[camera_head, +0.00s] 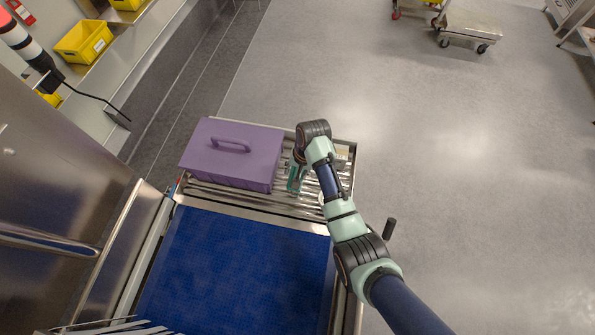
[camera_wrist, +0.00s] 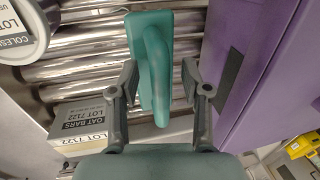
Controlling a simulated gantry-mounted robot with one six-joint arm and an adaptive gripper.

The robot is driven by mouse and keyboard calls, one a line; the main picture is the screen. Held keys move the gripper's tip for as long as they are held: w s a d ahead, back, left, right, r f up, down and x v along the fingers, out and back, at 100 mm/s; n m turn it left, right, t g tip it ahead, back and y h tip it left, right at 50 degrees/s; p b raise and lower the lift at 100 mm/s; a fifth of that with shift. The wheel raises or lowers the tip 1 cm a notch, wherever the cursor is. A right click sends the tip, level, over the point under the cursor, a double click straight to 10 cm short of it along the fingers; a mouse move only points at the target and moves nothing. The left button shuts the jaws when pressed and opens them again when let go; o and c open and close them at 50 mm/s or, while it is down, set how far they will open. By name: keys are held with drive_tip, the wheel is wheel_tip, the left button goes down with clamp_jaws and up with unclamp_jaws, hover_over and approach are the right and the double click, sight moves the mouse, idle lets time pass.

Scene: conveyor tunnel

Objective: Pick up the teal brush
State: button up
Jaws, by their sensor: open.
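The teal brush (camera_wrist: 158,35) shows in the wrist view at top centre, with its curved handle pointing down the picture between the fingers of my gripper (camera_wrist: 160,80). The fingers are open, one on each side of the handle, with a gap visible on both sides. The brush is over the metal rollers (camera_wrist: 85,45). In the head view a small part of the teal brush (camera_head: 294,178) shows beside the purple box, partly hidden by my arm. My gripper is mostly hidden there under my wrist.
A purple box (camera_head: 225,140) with a handle stands close left of the brush. It is close right in the wrist view (camera_wrist: 250,50). A carton labelled oat bars (camera_wrist: 80,125) and a round labelled container (camera_wrist: 22,28) are opposite. The blue belt (camera_head: 235,265) is clear.

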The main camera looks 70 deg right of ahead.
clamp_jaws()
drive_tip(key=shift+r, duration=0.1)
idle(0.3)
wheel_tip(320, 180, up, 9)
drive_tip(key=shift+f, duration=0.1)
drive_tip(key=shift+r, duration=0.55)
drive_tip(key=c, duration=0.8)
unclamp_jaws()
clamp_jaws()
